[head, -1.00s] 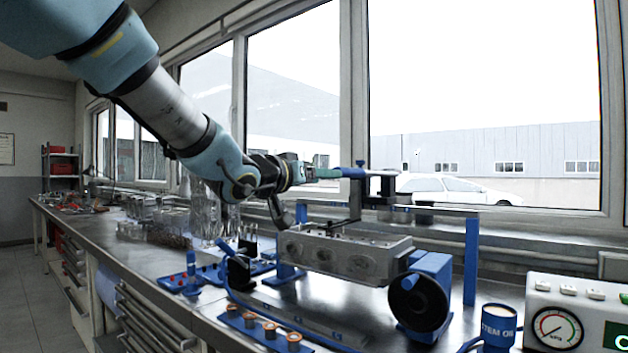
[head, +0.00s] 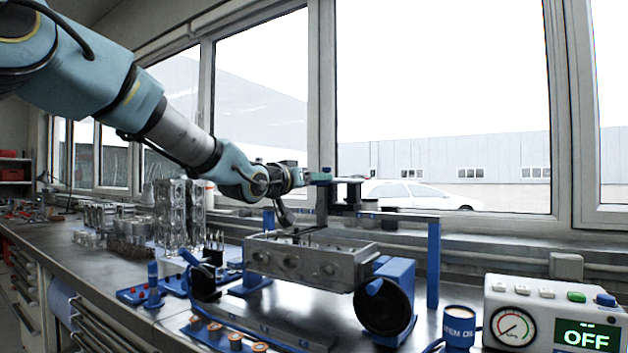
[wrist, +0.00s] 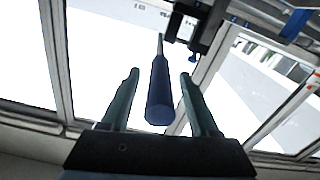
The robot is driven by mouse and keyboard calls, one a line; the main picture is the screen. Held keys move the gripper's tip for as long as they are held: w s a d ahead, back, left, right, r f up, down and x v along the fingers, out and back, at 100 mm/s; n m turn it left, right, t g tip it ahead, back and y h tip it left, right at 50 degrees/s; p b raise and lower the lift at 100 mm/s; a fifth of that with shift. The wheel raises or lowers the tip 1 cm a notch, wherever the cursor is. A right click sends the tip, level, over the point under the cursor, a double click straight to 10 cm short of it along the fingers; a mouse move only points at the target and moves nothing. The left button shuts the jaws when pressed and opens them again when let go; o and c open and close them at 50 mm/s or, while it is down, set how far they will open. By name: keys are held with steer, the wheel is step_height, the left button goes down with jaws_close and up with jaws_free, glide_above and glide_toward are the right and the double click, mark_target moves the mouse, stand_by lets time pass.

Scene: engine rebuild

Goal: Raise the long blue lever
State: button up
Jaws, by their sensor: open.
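The long blue lever (wrist: 159,88) shows in the wrist view as a blue handle with a thin pale rod at its far end. Its rounded near end lies between the fingers of my gripper (wrist: 161,85), with gaps visible on both sides. In the head view the lever (head: 322,173) is roughly level above the grey engine block, and only a short part of its blue shows. My gripper (head: 309,177) is open at the handle, coming from the left. The fingers hide part of the handle there.
The grey engine block (head: 310,262) sits below on a blue frame with a post (head: 433,265) at right. A control box (head: 553,312) reading OFF and a blue can (head: 459,328) stand front right. Clear window space lies above the lever.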

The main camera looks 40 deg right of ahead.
steer(key=shift+d, duration=0.15)
steer(key=shift+c, duration=0.4)
jaws_close()
stand_by(1.0)
